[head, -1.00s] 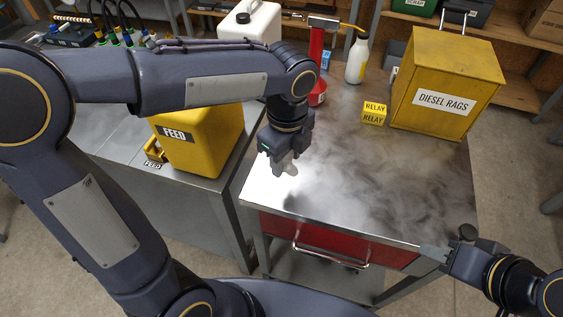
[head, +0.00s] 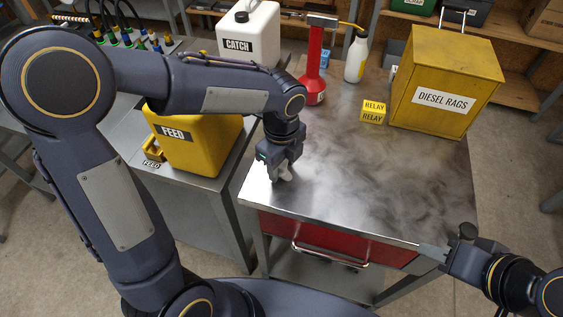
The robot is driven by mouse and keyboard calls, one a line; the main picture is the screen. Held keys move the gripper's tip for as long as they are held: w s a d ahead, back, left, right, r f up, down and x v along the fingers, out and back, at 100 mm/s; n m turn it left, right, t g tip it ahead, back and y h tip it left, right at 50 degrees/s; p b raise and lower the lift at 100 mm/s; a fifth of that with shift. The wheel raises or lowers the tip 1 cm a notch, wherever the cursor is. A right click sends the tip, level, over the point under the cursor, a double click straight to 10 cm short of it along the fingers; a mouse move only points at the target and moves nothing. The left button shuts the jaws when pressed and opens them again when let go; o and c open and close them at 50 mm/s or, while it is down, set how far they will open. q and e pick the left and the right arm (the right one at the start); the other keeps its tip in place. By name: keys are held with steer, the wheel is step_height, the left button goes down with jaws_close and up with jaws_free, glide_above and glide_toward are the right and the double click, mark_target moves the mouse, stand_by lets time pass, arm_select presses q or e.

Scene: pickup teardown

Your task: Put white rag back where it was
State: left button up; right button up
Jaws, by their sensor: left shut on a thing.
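The white rag (head: 286,174) shows as a small pale bit at the fingertips of my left gripper (head: 279,177). My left gripper points down and is shut on it, low over the left front part of the steel bench top (head: 350,185); whether the rag touches the bench I cannot tell. Most of the rag is hidden by the gripper. My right gripper (head: 432,250) is at the bench's front right corner, away from the rag; its fingers show edge-on, so its opening is unclear.
A yellow DIESEL RAGS box (head: 447,85) and yellow RELAY block (head: 373,111) stand at the back right. A red tool (head: 314,65) and white bottle (head: 357,57) stand behind. The yellow FEED can (head: 195,140) and white CATCH container (head: 250,35) are left. The bench middle is clear.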

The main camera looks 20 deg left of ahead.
arm_select(q)
steer(key=o, duration=0.9)
step_height(320, 180, up, 12)
steer(key=shift+r+p, duration=0.2)
steer(key=shift+p, duration=0.4)
steer(key=s+a+f+n+t+h, duration=0.1)
steer(key=s+a+n+t, duration=0.1)
steer(key=s+n, duration=0.3)
steer(key=s+a+f+n+t+h, duration=0.1)
steer(key=s+a+n, duration=0.3)
steer(key=n, duration=0.7)
steer(key=s+a+f+n+t+h, duration=0.1)
steer(key=s+a+f+n+t, duration=0.1)
steer(key=s+n, duration=0.5)
steer(key=shift+s+a+f+n+t+h, duration=0.1)
steer(key=shift+a+f+n+t+h, duration=0.25)
steer(key=shift+a+n, duration=0.35)
steer(key=shift+d, duration=0.1)
